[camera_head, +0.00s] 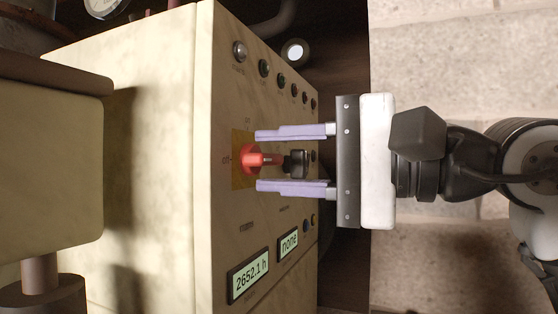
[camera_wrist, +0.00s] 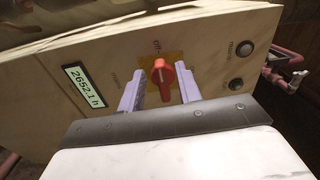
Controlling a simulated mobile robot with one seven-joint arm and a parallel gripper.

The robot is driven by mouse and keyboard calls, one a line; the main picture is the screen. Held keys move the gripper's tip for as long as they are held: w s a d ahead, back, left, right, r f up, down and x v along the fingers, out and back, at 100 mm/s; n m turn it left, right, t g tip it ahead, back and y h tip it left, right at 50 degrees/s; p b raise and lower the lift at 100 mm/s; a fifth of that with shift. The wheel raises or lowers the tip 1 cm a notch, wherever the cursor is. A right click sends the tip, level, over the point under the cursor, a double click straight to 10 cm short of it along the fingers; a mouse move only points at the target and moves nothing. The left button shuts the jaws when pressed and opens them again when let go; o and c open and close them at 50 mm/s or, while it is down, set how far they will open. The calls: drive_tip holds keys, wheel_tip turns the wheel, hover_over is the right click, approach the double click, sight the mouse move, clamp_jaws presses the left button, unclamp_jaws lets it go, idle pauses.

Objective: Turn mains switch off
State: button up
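The mains switch (camera_head: 256,160) is a red rotary handle on a yellow plate (camera_head: 237,172) on the cream panel. It also shows in the wrist view (camera_wrist: 162,78), where its handle points roughly up and down and the label "off" stands above left of it. My gripper (camera_head: 258,161) is open, with one pale purple finger on each side of the red handle. In the wrist view (camera_wrist: 160,86) there are gaps between the fingers and the handle. The fingertips are close to the panel face; whether they touch it I cannot tell.
Beside the switch is a black knob (camera_head: 299,163). A row of round lamps or buttons (camera_head: 264,68) runs along the panel's upper part. Pinkish pipes (camera_wrist: 285,75) lie right of the panel in the wrist view.

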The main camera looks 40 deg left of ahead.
drive_tip(key=b+v, duration=0.2)
drive_tip(key=v, duration=1.1)
drive_tip(key=shift+d, duration=0.15)
